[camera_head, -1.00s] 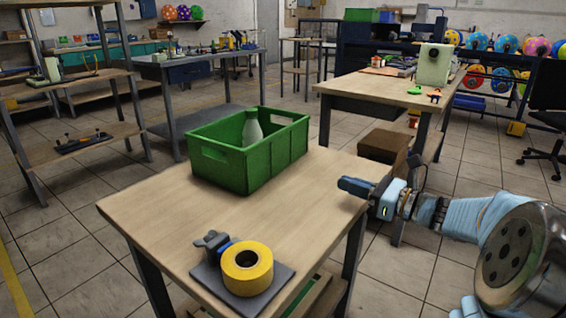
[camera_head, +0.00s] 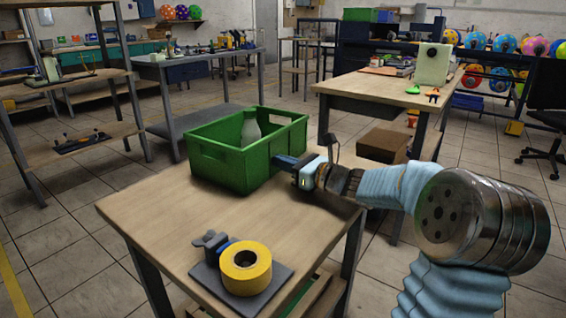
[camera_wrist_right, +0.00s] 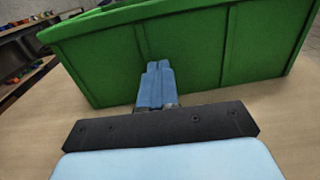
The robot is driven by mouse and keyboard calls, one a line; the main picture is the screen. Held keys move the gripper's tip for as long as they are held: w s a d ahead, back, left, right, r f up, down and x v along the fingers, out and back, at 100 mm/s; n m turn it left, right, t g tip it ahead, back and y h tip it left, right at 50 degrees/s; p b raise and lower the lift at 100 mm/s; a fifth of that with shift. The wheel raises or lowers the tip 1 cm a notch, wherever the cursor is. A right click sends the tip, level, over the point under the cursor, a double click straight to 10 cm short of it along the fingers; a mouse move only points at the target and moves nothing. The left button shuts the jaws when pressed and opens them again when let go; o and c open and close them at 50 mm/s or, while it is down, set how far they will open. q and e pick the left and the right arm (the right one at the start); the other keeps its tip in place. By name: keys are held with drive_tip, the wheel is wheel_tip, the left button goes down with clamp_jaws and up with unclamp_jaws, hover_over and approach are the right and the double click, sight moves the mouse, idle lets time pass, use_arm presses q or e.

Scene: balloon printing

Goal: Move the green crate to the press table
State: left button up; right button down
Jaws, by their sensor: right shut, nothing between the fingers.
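The green crate (camera_head: 231,163) stands on the near wooden table (camera_head: 150,215), toward its far side. My left gripper is not in view. Which table is the press table is not certain; a table at the back right (camera_head: 345,87) carries a pale green upright device (camera_head: 433,64).
A yellow tape roll (camera_head: 245,268) on a dark grey base sits at the near table's front corner. Shelves (camera_head: 75,78) line the left. The near table's left front is clear.

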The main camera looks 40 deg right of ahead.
drive_tip(key=shift+w, duration=0.1)
drive_tip(key=x, duration=1.4)
drive_tip(key=shift+w+a+b, duration=0.1)
drive_tip(key=shift+w+b, duration=0.2)
drive_tip(key=shift+b, duration=0.1)
drive_tip(key=shift+f, duration=0.1)
